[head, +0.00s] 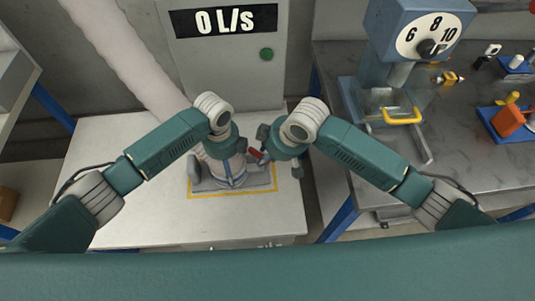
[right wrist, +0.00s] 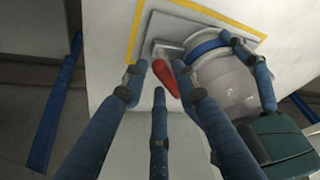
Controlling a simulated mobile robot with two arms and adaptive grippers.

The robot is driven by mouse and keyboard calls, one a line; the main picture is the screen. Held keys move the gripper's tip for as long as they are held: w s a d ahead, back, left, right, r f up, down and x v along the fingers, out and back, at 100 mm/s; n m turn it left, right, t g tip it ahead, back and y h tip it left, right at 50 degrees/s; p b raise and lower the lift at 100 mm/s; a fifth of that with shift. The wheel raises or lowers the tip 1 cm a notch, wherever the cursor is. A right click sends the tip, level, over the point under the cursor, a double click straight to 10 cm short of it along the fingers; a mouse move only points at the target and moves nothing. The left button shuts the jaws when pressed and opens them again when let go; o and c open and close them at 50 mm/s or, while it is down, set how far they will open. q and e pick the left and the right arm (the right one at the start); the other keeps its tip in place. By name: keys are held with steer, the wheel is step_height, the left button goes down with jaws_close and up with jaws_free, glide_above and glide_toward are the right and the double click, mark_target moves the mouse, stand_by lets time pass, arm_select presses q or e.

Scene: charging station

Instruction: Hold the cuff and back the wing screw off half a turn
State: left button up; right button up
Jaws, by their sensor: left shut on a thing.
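The cuff (right wrist: 230,80) is a pale cylinder with a blue band (right wrist: 207,46) on a grey base plate (head: 262,181). My left gripper (head: 219,158) is shut on the cuff from above and hides much of it in the head view. One of its fingers curves around the cuff's far side in the right wrist view. The red wing screw (head: 256,154) sticks out beside the cuff. It also shows in the right wrist view (right wrist: 164,76), between the fingers of my right gripper (right wrist: 160,78). Those fingers are spread, with a gap at the screw's left; contact at its right is unclear.
A display (head: 226,20) reads 0 L/s above a green button (head: 266,54). A thick pale hose (head: 128,50) slopes down to the cuff. A yellow outline (head: 200,195) frames the base plate. At the right, a metal bench holds a blue dial device (head: 401,22) and an orange item (head: 509,122).

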steer(key=shift+o, duration=0.5)
steer(key=v, duration=1.2)
steer(key=x, duration=1.2)
